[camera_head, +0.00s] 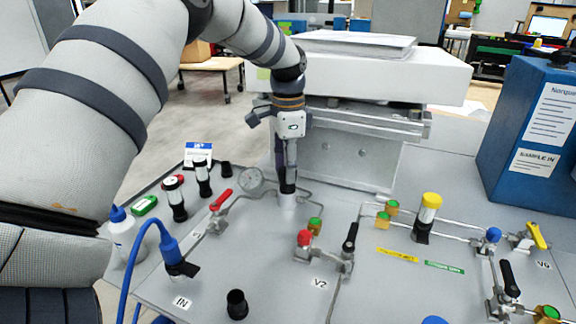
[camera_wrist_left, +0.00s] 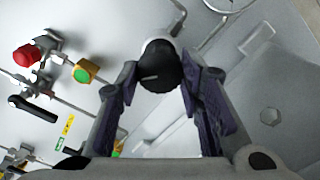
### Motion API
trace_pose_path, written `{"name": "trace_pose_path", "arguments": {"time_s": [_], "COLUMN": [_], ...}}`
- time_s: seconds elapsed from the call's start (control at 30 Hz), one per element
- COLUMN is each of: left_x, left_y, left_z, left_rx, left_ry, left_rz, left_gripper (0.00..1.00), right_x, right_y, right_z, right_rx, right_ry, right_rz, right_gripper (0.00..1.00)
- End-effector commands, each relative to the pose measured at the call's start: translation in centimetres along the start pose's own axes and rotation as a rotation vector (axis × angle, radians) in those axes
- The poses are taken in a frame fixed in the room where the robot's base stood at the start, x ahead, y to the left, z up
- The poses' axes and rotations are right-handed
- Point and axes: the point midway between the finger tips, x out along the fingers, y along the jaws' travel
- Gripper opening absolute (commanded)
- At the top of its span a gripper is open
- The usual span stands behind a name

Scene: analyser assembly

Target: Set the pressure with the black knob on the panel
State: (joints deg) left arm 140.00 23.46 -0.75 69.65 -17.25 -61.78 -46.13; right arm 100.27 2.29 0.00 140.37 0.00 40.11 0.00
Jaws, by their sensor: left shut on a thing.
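The black knob (camera_wrist_left: 160,66) shows in the left wrist view as a round black cap with a pale mark, on a white base. My left gripper (camera_wrist_left: 158,78) has a finger on each side of it and is shut on it. In the head view my left gripper (camera_head: 288,184) points straight down at the back of the panel (camera_head: 225,277), and its fingers hide most of the knob. The white base (camera_head: 288,201) shows just below the fingertips. A round pressure gauge (camera_head: 251,182) is left of the gripper; its reading is too small to tell. My right gripper is not in view.
A red-handled valve (camera_head: 221,200) is left of the gripper. A red knob (camera_head: 304,238) and a black lever (camera_head: 350,238) stand in front. A grey housing (camera_head: 350,150) rises close behind. A blue box (camera_head: 530,130) stands at the right.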

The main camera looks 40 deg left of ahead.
Motion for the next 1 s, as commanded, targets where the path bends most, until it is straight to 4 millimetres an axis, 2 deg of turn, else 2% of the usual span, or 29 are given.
{"name": "trace_pose_path", "arguments": {"time_s": [0.3, 0.83, 0.87, 0.93, 1.0], "left_x": [0.07, 0.07, 0.07, 0.07, 0.06], "left_y": [0.05, 0.04, 0.04, 0.04, 0.03], "left_z": [0.03, 0.04, 0.04, 0.04, 0.03], "left_rx": [0.107, 0.128, 0.128, 0.128, 0.128], "left_ry": [-0.002, -0.002, -0.002, -0.002, -0.002], "left_rz": [0.002, 0.002, 0.002, 0.002, 0.001], "left_gripper": [0.06, 0.06, 0.36, 0.52, 0.54], "right_x": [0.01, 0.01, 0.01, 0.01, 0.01], "right_y": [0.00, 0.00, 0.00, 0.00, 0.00], "right_z": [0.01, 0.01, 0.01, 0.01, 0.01], "right_rx": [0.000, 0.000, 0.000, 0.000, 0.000], "right_ry": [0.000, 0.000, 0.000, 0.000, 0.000], "right_rz": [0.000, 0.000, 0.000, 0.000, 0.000], "right_gripper": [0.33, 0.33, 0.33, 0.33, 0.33]}}
